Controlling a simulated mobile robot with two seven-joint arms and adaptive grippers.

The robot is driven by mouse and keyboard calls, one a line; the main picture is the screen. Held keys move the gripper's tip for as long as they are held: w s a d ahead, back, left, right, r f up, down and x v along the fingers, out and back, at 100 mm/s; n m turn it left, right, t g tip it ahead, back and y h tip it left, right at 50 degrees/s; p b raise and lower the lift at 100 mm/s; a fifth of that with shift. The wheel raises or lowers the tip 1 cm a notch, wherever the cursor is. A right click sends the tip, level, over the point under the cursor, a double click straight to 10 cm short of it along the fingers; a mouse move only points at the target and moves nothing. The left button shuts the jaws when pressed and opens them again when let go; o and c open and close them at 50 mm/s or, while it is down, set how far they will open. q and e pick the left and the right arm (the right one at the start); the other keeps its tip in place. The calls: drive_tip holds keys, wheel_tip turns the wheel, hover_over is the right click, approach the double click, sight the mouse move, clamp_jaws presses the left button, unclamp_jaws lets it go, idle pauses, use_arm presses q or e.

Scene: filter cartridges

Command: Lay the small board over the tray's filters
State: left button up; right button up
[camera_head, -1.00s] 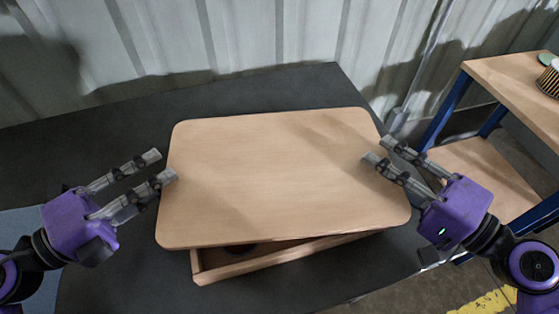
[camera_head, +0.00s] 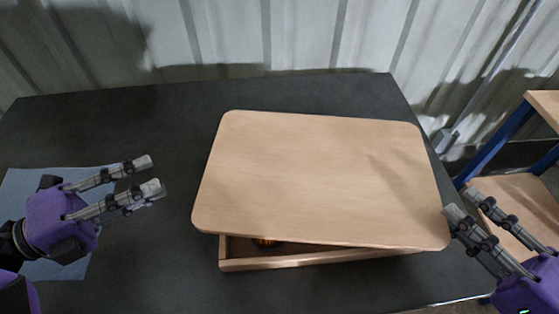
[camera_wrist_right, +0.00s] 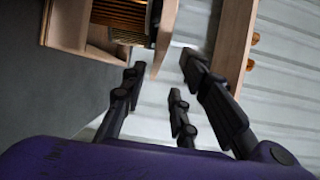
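The small board (camera_head: 320,180) is a flat, light wooden panel with rounded corners. It lies over the wooden tray (camera_head: 300,262), covering most of it; the tray's front wall and a gap show below its front edge. A bit of an orange filter (camera_head: 267,242) shows in that gap. The right wrist view shows a ribbed filter (camera_wrist_right: 122,14) in the tray. My left gripper (camera_head: 153,174) is open and empty, left of the board and apart from it. My right gripper (camera_head: 464,203) is open at the board's right edge; whether it touches is unclear.
The dark table (camera_head: 130,120) has free room left of and behind the board. A blue-grey mat (camera_head: 75,262) lies under my left gripper. A wooden shelf unit with blue legs (camera_head: 505,140) stands at the right. A corrugated wall (camera_head: 300,35) is behind.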

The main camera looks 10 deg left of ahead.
drive_tip(key=v, duration=0.5)
idle(0.5)
